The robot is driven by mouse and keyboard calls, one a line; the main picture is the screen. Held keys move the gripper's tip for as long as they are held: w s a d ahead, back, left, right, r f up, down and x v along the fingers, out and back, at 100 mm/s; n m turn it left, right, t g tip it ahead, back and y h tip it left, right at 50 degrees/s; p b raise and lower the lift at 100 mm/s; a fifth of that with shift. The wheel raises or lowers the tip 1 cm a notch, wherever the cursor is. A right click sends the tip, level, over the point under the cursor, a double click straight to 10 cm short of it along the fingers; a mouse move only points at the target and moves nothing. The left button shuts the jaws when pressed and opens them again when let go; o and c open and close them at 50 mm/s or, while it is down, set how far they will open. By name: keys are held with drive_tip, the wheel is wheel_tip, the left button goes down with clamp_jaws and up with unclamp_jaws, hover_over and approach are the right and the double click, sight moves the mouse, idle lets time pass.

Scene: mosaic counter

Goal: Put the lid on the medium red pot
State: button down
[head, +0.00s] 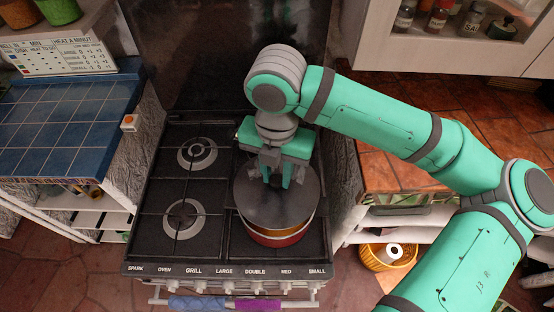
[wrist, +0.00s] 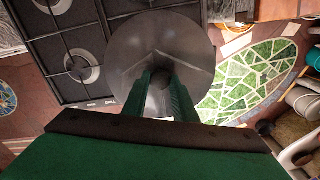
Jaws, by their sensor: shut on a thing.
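The red pot (head: 278,238) stands on the right side of the stove, toward the front. Its red side and a gold-coloured inner rim show below the lid. The dark grey round lid (head: 262,209) is over the pot, shifted toward the back left, so a strip of the pot shows at the front right. In the wrist view the lid (wrist: 196,48) fills the centre beneath the fingers. Whether the lid touches the pot's rim is unclear.
The black stove (head: 150,225) has two bare burners on its left half. A blue-tiled counter (head: 60,125) is at left and an orange-tiled counter (head: 385,165) at right. A dark upright panel (head: 225,50) stands behind the stove. A yellow basket (head: 385,258) sits low at right.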

sight(277, 189)
drive_tip(key=shift+f, duration=2.8)
drive_tip(key=shift+f, duration=0.5)
idle(0.4)
drive_tip(key=c, duration=1.4)
unclamp_jaws()
drive_tip(key=shift+o, duration=0.9)
drive_tip(key=o, duration=0.3)
drive_tip(key=shift+o, duration=0.2)
drive_tip(key=shift+r, duration=0.1)
drive_tip(key=shift+r, duration=3.4)
